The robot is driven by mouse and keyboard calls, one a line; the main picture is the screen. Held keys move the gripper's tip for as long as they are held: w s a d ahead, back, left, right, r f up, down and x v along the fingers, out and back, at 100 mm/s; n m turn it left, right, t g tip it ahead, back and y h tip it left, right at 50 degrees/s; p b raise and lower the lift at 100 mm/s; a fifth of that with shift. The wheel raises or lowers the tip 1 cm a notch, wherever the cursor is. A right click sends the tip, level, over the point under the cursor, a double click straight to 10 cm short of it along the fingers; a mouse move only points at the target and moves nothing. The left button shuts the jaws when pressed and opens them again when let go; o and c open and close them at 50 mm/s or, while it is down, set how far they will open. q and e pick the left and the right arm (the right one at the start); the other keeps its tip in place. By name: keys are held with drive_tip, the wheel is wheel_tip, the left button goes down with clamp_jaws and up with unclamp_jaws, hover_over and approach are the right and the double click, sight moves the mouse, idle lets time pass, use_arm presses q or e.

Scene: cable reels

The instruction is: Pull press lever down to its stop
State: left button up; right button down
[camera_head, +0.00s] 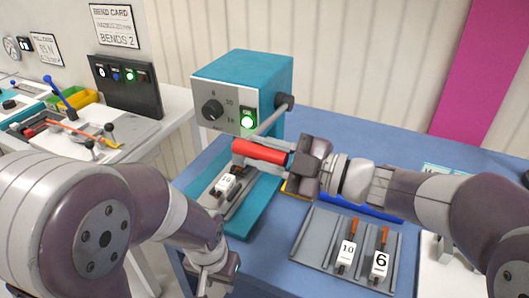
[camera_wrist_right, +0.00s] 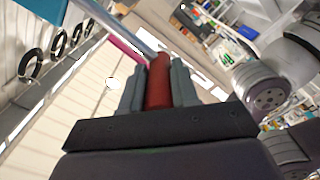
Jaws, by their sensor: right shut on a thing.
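The press (camera_head: 243,90) is a teal box with a grey front, a black knob and a lit green lamp, standing on the blue table. Its lever (camera_head: 268,122) is a grey rod from a dark pivot on the press's right side, slanting down and forward to a red handle (camera_head: 259,151). My right gripper (camera_head: 290,158) is shut on the red handle; in the right wrist view the handle (camera_wrist_right: 159,82) lies between its two fingers. A white block marked 10 (camera_head: 226,183) sits on the press bed below. My left gripper (camera_head: 212,278) hangs low at the front, its fingers unclear.
A grey tray (camera_head: 319,233) at the right front holds white blocks marked 10 (camera_head: 346,252) and 6 (camera_head: 380,264) with orange-tipped parts. A side bench (camera_head: 160,122) with a black lamp panel (camera_head: 127,86) stands at the left. Blue table (camera_head: 330,135) is bare behind my right arm.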

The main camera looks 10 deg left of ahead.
drive_tip(key=shift+f, duration=0.4)
drive_tip(key=c, duration=0.9)
unclamp_jaws()
drive_tip(key=shift+o, duration=0.2)
drive_tip(key=shift+r, duration=0.1)
drive_tip(key=shift+d, duration=0.1)
drive_tip(key=s+d+b, duration=0.1)
drive_tip(key=s+d, duration=0.1)
drive_tip(key=d, duration=1)
drive_tip(key=shift+s+d, duration=0.15)
drive_tip(key=shift+s, duration=0.05)
